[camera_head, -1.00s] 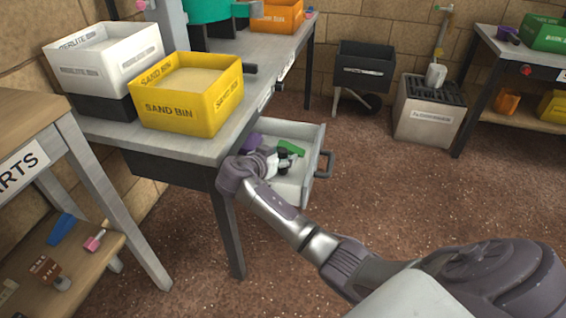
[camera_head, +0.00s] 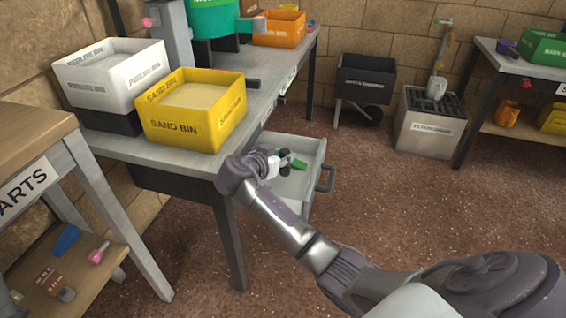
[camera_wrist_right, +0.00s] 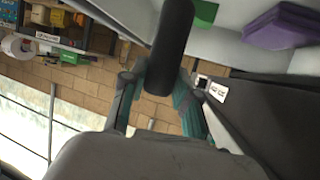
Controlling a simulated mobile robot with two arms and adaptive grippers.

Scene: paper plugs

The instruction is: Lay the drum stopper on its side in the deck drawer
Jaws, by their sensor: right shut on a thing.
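The drum stopper appears to be the dark cylinder (camera_wrist_right: 172,45) between the fingers of my right gripper (camera_wrist_right: 158,85) in the right wrist view. The gripper is shut on it, with the cylinder's long part extending past the fingertips. In the head view my right gripper (camera_head: 284,158) is over the left part of the open deck drawer (camera_head: 318,160). The stopper is small there and hard to tell from the dark fingers. Whether it touches the drawer floor cannot be told. My left gripper is not in view.
A green item (camera_head: 298,164) lies in the drawer; a purple item (camera_wrist_right: 283,24) shows beside it in the right wrist view. The yellow sand bin (camera_head: 195,118) and white perlite bin (camera_head: 108,80) stand on the deck above. The floor right of the drawer is clear.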

